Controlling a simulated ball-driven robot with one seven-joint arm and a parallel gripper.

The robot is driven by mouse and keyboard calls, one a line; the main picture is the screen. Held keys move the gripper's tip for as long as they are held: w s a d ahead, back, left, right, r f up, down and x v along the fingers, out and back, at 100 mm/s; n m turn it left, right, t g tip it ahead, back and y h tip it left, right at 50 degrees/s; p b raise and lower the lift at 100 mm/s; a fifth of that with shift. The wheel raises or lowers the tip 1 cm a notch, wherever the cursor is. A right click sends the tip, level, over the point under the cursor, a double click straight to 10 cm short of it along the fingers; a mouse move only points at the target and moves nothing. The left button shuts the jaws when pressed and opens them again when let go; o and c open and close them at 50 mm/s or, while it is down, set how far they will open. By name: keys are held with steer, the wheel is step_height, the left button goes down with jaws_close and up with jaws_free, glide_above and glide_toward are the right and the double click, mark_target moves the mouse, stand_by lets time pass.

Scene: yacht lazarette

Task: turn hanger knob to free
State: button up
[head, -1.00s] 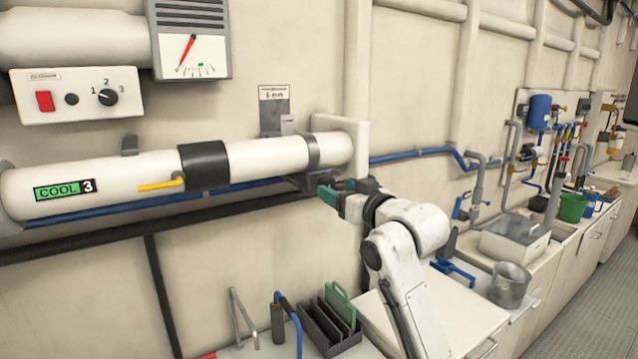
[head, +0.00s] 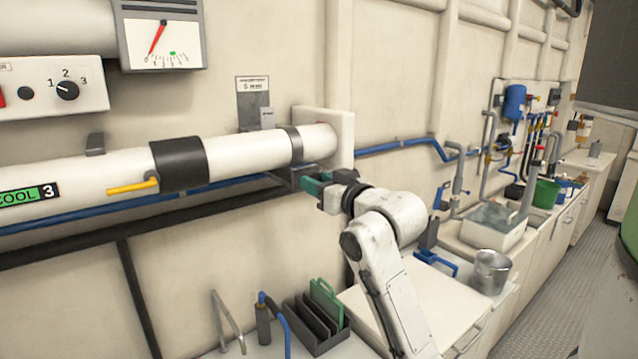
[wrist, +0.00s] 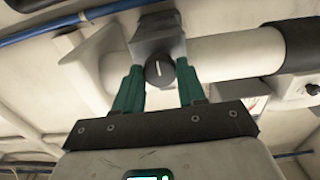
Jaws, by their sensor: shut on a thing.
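The hanger knob (wrist: 159,73) is a round black knob with a short white mark that runs about upright in the wrist view. It sits on the underside of a dark hanger block (wrist: 157,36) under the white pipe (wrist: 240,56). My gripper (wrist: 158,78) has its two green fingers on either side of the knob, shut on it. In the head view my gripper (head: 312,186) reaches the dark hanger bracket (head: 290,176) below the pipe's right end, and the knob itself is hidden there. A grey label plate (head: 254,104) is on the wall above; its text is too small to read.
A yellow lever (head: 132,186) and black sleeve (head: 180,164) are on the pipe to the left. Blue and black lines run along the wall. Below are a dark slotted rack (head: 316,328), a metal pot (head: 491,271) and a blue-handled tool (head: 437,261).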

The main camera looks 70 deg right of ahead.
steer(key=c, duration=0.4)
steer(key=shift+c, duration=0.2)
steer(key=shift+f+n+b, duration=0.1)
steer(key=shift+n+b, duration=0.3)
steer(key=shift+f+n+b, duration=0.1)
steer(key=shift+n+b, duration=11.85)
steer(key=shift+n, duration=5.65)
